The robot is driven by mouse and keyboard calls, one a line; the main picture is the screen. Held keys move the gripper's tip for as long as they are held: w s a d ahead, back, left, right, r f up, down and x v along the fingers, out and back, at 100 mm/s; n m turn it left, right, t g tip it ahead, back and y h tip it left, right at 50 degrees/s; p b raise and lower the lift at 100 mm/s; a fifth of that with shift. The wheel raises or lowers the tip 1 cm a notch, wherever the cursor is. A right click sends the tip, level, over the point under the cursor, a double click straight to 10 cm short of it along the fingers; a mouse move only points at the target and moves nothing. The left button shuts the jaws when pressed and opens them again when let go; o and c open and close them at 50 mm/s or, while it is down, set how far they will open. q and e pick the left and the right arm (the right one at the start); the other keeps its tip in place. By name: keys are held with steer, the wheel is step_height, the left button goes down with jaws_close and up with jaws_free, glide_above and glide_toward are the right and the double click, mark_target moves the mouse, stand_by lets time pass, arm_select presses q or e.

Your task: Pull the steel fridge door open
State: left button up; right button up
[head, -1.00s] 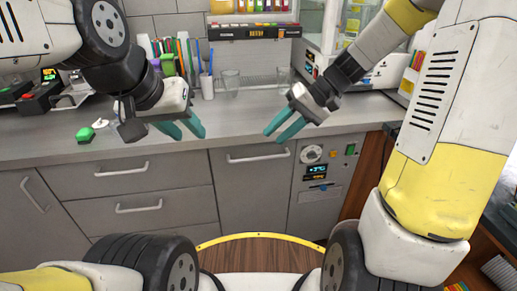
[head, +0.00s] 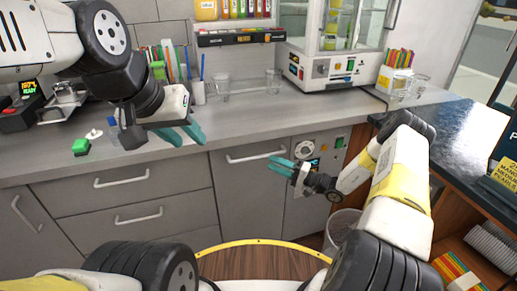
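The steel fridge door (head: 245,200) is a grey front under the counter, flush with the drawers beside it, so it looks shut. Its silver bar handle (head: 257,156) runs across near its top. My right gripper (head: 269,164) is low in front of the counter, by the right end of the handle. Its teal fingers point left and are apart, with nothing between them. I cannot tell whether they touch the handle. My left gripper (head: 191,142) is open and empty above the counter's front edge, left of the handle.
A control panel (head: 311,165) with a dial is right of the door, partly behind my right gripper. Drawers (head: 125,190) are on the left. A green-topped item (head: 81,147) and glasses (head: 221,86) stand on the counter. A bin (head: 341,222) stands right of the door.

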mark_target(258, 157)
steer(key=x, duration=0.7)
steer(key=shift+w+a, duration=0.25)
steer(key=shift+a, duration=0.05)
jaws_close()
steer(key=shift+f, duration=0.1)
stand_by(1.1)
